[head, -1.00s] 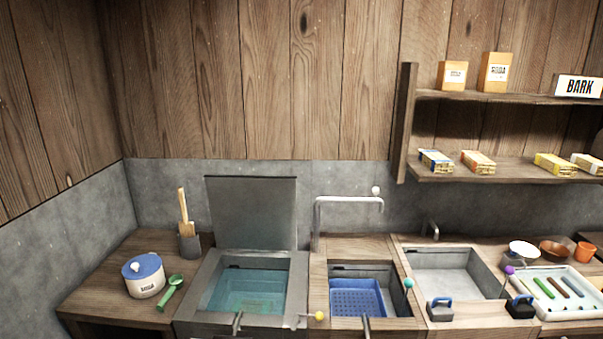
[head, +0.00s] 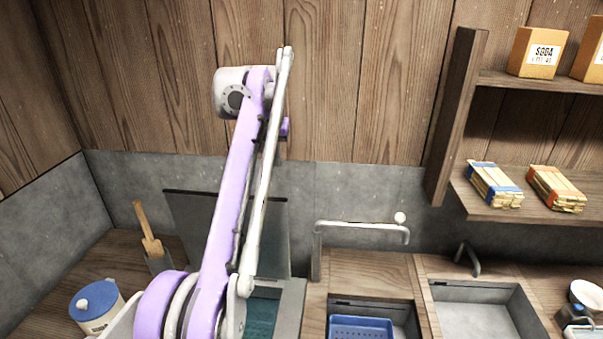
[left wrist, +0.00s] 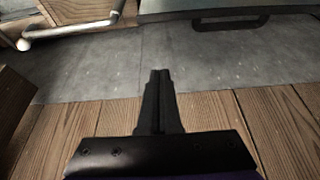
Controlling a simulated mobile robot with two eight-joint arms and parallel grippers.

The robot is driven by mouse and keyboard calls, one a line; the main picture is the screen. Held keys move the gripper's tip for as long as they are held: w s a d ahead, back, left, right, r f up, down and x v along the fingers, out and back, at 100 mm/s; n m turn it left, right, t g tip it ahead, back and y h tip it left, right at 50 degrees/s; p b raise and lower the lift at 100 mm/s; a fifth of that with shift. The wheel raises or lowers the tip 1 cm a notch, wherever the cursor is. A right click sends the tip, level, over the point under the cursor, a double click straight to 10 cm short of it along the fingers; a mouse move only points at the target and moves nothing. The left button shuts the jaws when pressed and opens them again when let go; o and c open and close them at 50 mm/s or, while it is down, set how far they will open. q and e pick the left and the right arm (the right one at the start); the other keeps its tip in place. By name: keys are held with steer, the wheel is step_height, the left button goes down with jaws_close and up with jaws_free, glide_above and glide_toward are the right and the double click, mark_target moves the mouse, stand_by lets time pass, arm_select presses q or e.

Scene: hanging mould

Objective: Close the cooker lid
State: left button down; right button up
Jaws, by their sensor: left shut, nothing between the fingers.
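The cooker lid (head: 195,215) is a grey panel standing open, upright against the back wall in the head view. My left arm crosses in front of it and hides its middle. The cooker (head: 289,312) is below it, with teal water (head: 262,315) partly showing. In the left wrist view my left gripper (left wrist: 160,75) is shut and empty, in front of the wall. The lid's edge and a dark handle (left wrist: 231,22) show at the top of that view, apart from the fingertips. In the head view the left fingers are hidden behind the arm. My right gripper is out of view.
A bent pipe tap (head: 360,226) stands right of the lid; it also shows in the left wrist view (left wrist: 75,30). A shelf (head: 500,205) with wrapped bundles is at right. A blue-lidded pot (head: 95,310) and a holder with a wooden tool (head: 155,255) are at left.

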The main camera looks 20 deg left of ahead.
arm_select(q)
steer(key=f+b, duration=0.1)
steer(key=f, duration=0.2)
steer(key=f+b, duration=0.1)
steer(key=f, duration=0.2)
steer(key=s+f+b, duration=0.1)
steer(key=f, duration=0.2)
steer(key=shift+w, duration=0.1)
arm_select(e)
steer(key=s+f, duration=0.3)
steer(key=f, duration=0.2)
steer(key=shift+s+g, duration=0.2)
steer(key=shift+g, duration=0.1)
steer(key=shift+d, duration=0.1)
